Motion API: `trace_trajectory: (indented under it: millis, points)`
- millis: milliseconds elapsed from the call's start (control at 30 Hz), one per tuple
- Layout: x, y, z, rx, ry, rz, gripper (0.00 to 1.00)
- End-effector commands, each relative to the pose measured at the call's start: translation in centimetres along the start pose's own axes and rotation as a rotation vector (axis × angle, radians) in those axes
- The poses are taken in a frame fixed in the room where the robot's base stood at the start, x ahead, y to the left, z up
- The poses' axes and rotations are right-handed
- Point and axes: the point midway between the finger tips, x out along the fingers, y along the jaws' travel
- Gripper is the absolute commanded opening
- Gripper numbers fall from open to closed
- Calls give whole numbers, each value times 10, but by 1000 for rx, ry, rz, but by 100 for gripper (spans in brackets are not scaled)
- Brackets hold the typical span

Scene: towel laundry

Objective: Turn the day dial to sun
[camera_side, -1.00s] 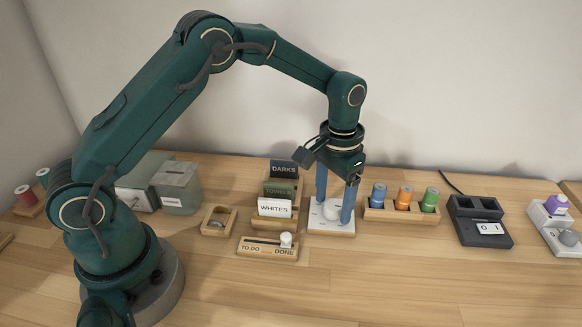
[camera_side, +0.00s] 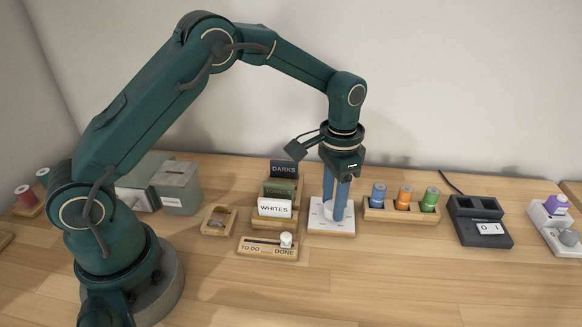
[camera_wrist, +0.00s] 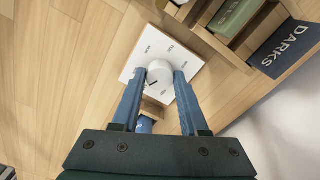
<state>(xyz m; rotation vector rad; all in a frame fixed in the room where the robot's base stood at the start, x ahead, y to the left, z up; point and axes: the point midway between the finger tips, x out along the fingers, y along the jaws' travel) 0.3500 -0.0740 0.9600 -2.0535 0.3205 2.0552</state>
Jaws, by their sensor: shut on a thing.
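The day dial is a white round knob (camera_wrist: 159,72) on a white square plate (camera_wrist: 136,56) with small day labels around it. I cannot read the labels clearly; a dark pointer mark shows on the knob. In the side view the plate (camera_side: 318,226) sits on a wooden base right of the card holder. My gripper (camera_side: 336,216) points straight down over the plate, its two blue fingers closed on the knob. In the wrist view the fingertips (camera_wrist: 160,76) touch the knob on both sides. The fingers mostly hide the knob in the side view.
A card holder with a WHITES card (camera_side: 274,208) stands close on the left. A TO DO/DONE slider (camera_side: 268,249) lies in front of it. A rack of coloured spools (camera_side: 404,211) stands close on the right. The front table is clear.

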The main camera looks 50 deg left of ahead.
Motion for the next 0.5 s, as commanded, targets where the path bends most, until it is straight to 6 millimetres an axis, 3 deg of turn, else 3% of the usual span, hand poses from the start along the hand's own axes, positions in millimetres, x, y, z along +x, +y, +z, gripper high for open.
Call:
trace_trajectory:
  millis: [500]
  points:
    - [-1, 0, 0, 437, 3, 0, 0]
